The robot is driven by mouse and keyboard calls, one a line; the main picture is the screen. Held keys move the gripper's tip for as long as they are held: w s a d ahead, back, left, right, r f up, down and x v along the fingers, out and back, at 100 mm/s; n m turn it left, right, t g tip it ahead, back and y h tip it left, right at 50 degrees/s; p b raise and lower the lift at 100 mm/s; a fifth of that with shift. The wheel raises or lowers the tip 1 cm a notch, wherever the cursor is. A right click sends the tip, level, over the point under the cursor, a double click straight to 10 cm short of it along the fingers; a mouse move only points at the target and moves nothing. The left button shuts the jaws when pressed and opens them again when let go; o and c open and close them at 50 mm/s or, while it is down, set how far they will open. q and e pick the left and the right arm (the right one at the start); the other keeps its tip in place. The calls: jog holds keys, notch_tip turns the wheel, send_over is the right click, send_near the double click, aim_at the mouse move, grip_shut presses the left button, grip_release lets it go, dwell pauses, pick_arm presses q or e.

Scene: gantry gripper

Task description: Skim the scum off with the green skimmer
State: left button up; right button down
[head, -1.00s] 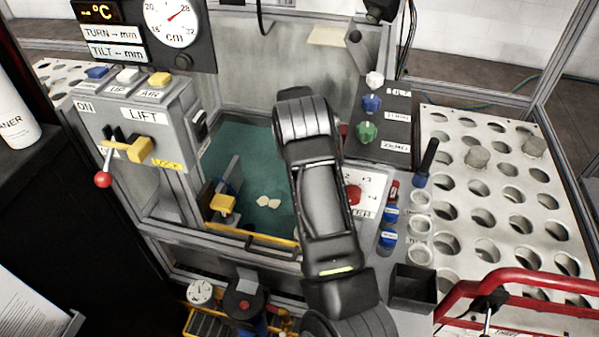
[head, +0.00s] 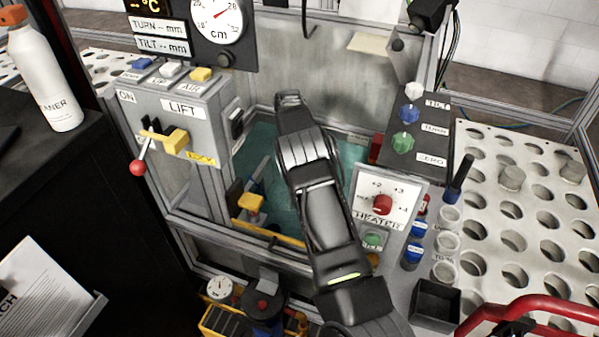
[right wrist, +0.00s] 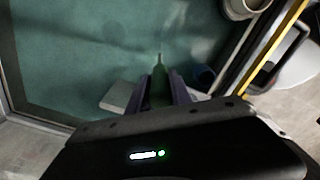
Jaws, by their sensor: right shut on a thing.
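My right arm reaches over the tank of teal liquid (head: 262,150) in the head view, and its gripper is hidden there behind the arm. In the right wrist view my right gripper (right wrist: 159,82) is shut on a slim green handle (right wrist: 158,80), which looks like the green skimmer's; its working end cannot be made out. The teal liquid (right wrist: 90,50) fills much of that view below the gripper. No scum shows clearly now; the spot where pale patches lay is behind my arm in the head view. My left gripper is not in view.
A yellow block (head: 250,202) stands at the tank's front left. The lift box (head: 180,115) with a red-tipped lever is to the left. The heater panel (head: 388,195) and a perforated white plate (head: 520,220) are on the right. A red rail (head: 540,305) is at lower right.

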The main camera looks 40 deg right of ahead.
notch_tip(320, 180, up, 16)
jog(key=p, duration=0.8)
jog(key=shift+w+a, duration=0.25)
jog(key=shift+w, duration=0.15)
jog(key=shift+r, duration=0.1)
